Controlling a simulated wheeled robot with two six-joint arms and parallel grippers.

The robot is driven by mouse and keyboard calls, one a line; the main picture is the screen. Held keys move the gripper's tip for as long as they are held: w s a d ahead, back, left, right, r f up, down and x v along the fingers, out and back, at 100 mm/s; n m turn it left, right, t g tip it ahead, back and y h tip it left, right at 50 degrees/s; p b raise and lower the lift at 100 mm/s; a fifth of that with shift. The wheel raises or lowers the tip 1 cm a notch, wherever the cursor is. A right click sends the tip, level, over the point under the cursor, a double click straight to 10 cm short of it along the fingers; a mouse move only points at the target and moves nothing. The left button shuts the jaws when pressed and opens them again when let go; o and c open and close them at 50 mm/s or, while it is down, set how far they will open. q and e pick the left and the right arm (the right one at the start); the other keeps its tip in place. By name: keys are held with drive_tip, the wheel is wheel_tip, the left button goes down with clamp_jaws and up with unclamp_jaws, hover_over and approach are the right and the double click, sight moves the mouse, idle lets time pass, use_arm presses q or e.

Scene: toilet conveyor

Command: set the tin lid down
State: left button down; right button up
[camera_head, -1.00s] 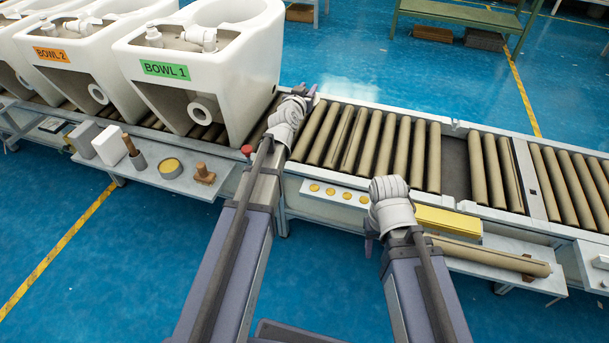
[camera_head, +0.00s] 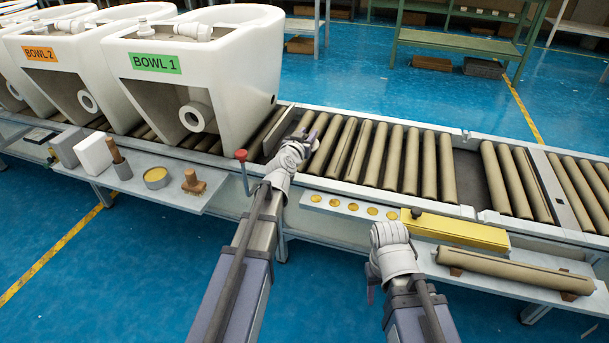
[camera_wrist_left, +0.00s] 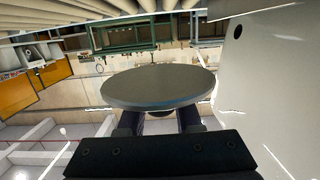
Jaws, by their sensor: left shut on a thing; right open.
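The tin lid (camera_wrist_left: 158,87) is a flat grey disc, held between the fingers of my left gripper in the left wrist view. In the head view my left gripper (camera_head: 308,136) is over the near side of the conveyor rollers, right of BOWL 1; the lid cannot be made out there. An open round tin (camera_head: 156,178) with yellow contents stands on the grey side shelf (camera_head: 142,192). My right gripper (camera_head: 371,287) is open, in front of the shelf on the right; its fingertips are small in view.
White BOWL 1 (camera_head: 215,75) stands close left of my left gripper. A red-knobbed lever (camera_head: 241,156) rises beside my left forearm. A yellow box (camera_head: 460,232) and a brown roll (camera_head: 510,270) lie right.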

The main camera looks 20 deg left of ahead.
sight(307, 165)
use_arm(q)
drive_tip(key=shift+f, duration=0.1)
wheel_tip(307, 165, down, 10)
drive_tip(key=b, duration=1)
drive_tip(key=shift+f, duration=0.1)
drive_tip(key=c, duration=0.6)
unclamp_jaws()
